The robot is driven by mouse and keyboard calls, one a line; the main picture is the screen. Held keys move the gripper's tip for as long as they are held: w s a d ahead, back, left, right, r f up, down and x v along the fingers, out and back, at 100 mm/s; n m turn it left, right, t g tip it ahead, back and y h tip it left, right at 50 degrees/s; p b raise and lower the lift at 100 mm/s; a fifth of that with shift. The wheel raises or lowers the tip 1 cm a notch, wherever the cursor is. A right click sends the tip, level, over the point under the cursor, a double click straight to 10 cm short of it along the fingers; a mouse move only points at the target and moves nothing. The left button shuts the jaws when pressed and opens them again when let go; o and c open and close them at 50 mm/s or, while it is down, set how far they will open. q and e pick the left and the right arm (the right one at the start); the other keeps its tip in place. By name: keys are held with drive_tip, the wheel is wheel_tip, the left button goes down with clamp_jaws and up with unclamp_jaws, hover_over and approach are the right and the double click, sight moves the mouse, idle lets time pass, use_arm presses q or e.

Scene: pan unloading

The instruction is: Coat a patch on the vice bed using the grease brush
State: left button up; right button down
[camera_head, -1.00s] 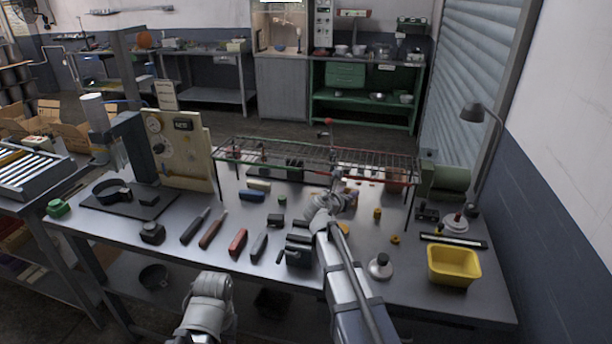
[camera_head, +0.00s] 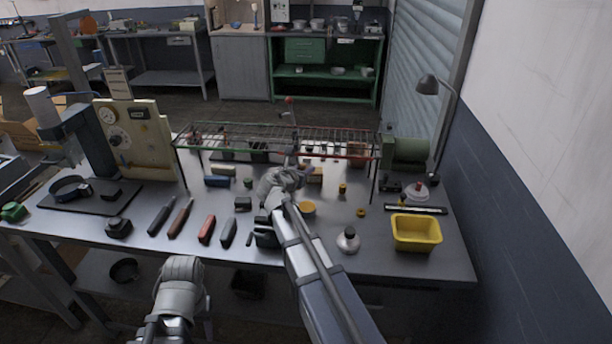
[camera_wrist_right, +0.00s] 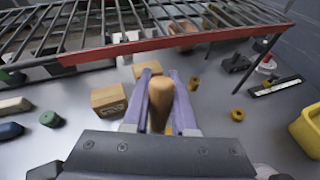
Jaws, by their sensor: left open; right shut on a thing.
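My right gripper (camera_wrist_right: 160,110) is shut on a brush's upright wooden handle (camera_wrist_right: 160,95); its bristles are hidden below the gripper. In the head view the right gripper (camera_head: 290,178) is over the bench near the front edge of the wire rack, and the hand hides the brush. A dark block-like object, apparently the vice (camera_head: 265,236), stands at the bench's front edge, left of my right forearm and nearer than the gripper. Its bed is not clear. My left gripper (camera_head: 180,280) is open and empty, low in front of the bench, with its fingers hardly visible.
A wire rack (camera_head: 275,138) stands on legs over the bench's back. An orange-topped round tin (camera_head: 307,208), a silver oil can (camera_head: 348,240) and a yellow bin (camera_head: 416,232) are on the right. Several hand tools (camera_head: 206,229) lie left of the vice. A cardboard box (camera_wrist_right: 108,99) lies near the fingers.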

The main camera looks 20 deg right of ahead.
use_arm(q)
wheel_tip(320, 180, up, 9)
drive_tip(key=p, duration=0.7)
use_arm(e)
drive_tip(key=s+a+r, duration=0.2)
drive_tip(key=a+r, duration=0.7)
drive_tip(key=a, duration=0.4)
drive_tip(key=shift+s+a, duration=0.25)
drive_tip(key=shift+a, duration=0.15)
use_arm(q)
wheel_tip(320, 180, down, 5)
drive_tip(key=b, duration=0.4)
use_arm(e)
wheel_tip(320, 180, down, 5)
drive_tip(key=shift+r, duration=0.1)
use_arm(q)
drive_tip(key=shift+r, duration=0.1)
use_arm(e)
drive_tip(key=shift+a, duration=0.1)
